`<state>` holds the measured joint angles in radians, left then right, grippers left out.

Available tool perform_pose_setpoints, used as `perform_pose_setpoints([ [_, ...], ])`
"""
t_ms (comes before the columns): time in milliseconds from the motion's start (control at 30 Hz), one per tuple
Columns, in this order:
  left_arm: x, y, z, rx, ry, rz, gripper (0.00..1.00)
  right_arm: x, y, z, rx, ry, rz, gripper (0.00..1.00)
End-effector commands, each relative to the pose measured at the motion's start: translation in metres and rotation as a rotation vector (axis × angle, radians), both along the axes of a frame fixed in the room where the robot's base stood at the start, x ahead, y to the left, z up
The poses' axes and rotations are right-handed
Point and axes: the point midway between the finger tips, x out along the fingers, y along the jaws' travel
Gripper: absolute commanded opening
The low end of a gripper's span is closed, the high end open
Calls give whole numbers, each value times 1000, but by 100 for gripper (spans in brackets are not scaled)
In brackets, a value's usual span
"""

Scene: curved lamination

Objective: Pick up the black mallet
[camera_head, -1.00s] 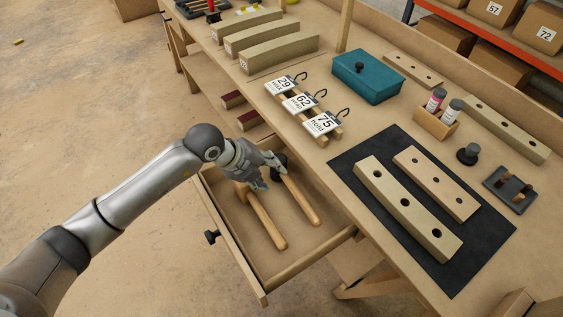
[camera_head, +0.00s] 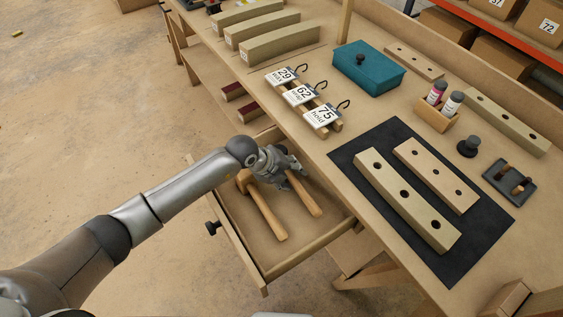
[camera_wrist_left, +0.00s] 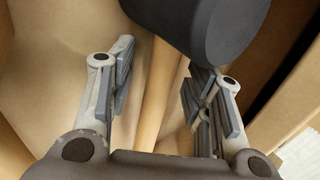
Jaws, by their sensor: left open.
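The black mallet lies in the open drawer. Its wooden handle (camera_head: 303,195) shows in the head view, while its head is mostly hidden behind my left gripper (camera_head: 288,178). In the left wrist view its black head (camera_wrist_left: 205,25) is large at the top, beyond my fingers. My left gripper (camera_wrist_left: 160,95) is open there, with a wooden handle (camera_wrist_left: 155,100) running between its fingers; no grip on it shows. A second mallet with a wooden head (camera_head: 244,180) and wooden handle (camera_head: 266,213) lies to the left in the drawer. My right gripper is out of view.
The drawer (camera_head: 308,262) has raised walls around the mallets. The workbench edge is close on its right. On the bench are a black mat (camera_head: 450,268) with drilled blocks, a teal box (camera_head: 370,75), and number tags (camera_head: 300,96).

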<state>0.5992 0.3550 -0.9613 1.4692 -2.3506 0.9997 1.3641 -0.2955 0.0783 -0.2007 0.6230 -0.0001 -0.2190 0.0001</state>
Motion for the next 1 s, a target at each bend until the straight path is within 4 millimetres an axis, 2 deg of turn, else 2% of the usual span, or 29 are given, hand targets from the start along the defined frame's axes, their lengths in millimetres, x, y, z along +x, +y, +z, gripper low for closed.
perform_pose_setpoints([
  [133, 0, 0, 0, 0, 0, 0, 43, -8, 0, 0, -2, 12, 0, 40],
  [467, 0, 0, 0, 0, 1, -1, 1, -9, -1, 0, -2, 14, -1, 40],
  [833, 1, 0, 3, -2, -2, -1, 0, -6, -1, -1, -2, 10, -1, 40],
  [1000, 1, 0, 15, -4, -5, -1, 0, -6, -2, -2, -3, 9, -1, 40],
])
